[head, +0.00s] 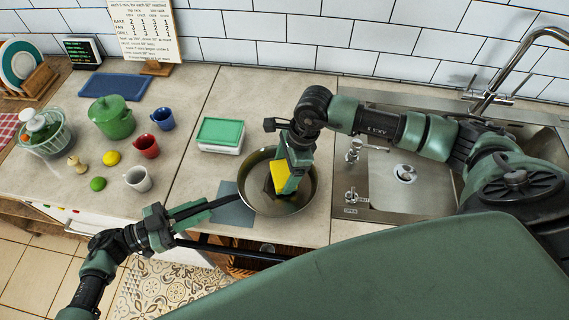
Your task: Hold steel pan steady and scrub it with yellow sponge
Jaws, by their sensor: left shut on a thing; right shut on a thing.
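The steel pan (305,204) stands on the counter left of the sink, partly over a grey mat. My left gripper (206,207) is at the pan's left side, shut on what looks like its dark handle; the exact grip is small in the picture. My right gripper (294,165) reaches down into the pan from above and is shut on the yellow sponge (282,180). The sponge is inside the pan, low over its floor; its underside is hidden, so I cannot tell whether it touches. The gripper and sponge cover part of the pan's inside.
A white box with a green lid (220,133) is behind the pan. The sink (402,192) and tap (495,85) lie right. A green pot (111,118), blue mug (162,119), red mug (146,146), white mug (138,179) and fruit stand left. A grey mat (229,211) lies by the pan.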

